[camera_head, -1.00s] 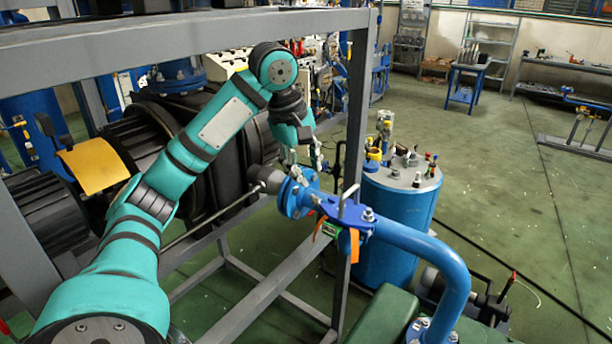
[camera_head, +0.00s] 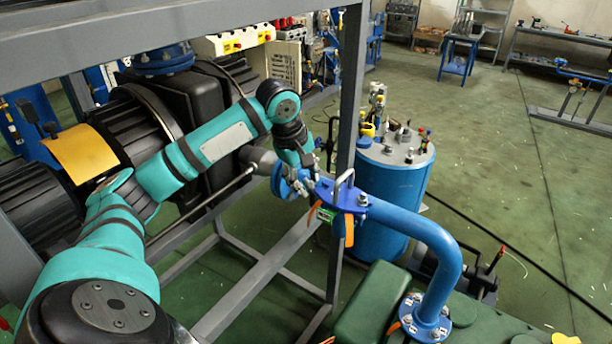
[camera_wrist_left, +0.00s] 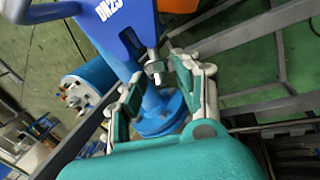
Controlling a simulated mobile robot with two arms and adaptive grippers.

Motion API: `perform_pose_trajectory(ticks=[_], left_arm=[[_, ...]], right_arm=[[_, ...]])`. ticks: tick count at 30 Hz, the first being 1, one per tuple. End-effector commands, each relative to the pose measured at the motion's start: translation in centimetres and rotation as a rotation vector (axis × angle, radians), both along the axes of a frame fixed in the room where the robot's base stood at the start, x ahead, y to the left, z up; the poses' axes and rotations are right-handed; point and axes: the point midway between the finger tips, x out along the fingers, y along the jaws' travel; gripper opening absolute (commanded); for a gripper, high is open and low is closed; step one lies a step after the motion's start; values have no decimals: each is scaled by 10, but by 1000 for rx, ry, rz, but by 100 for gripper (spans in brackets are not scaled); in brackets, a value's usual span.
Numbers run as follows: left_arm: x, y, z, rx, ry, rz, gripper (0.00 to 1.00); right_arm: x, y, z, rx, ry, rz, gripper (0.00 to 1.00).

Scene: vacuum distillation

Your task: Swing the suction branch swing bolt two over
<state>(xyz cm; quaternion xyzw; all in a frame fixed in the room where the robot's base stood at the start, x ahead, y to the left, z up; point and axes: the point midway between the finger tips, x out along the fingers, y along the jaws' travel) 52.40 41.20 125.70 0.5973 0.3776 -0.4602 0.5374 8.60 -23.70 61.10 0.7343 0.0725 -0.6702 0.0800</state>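The suction branch is a blue pipe (camera_head: 425,235) with a blue plate-like clamp (camera_head: 338,195) and a handle at its end. The left wrist view shows the plate (camera_wrist_left: 116,18) marked DN25, with a grey swing bolt and nut (camera_wrist_left: 155,70) at its edge. A round blue flange (camera_wrist_left: 160,120) lies beyond; it also shows in the head view (camera_head: 283,183). My left gripper (camera_head: 312,186) is at the clamp's left side. In the wrist view its fingers (camera_wrist_left: 157,76) are apart, one on each side of the bolt; contact cannot be told. My right gripper is not in view.
A grey frame post (camera_head: 347,110) stands close behind the clamp, and a frame beam (camera_head: 255,275) runs below. A blue tank (camera_head: 392,185) stands to the right. Orange tags (camera_head: 349,230) hang under the clamp. The floor at right is mostly clear.

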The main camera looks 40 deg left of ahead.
Motion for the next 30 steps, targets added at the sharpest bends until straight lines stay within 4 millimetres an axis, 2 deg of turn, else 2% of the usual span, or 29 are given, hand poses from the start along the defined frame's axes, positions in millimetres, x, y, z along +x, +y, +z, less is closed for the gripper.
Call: perform_pose_trajectory(ticks=[4,11,18,24,30], left_arm=[[2,-1,-6,-1,0,-1,32],[2,-1,-6,0,0,-1,32],[2,-1,-6,0,0,-1,1],[2,-2,-6,6,0,-2,0],[2,-6,-1,106,12,-5,0]], right_arm=[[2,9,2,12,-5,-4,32],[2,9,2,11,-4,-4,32],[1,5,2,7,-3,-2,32],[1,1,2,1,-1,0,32],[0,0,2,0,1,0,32]])
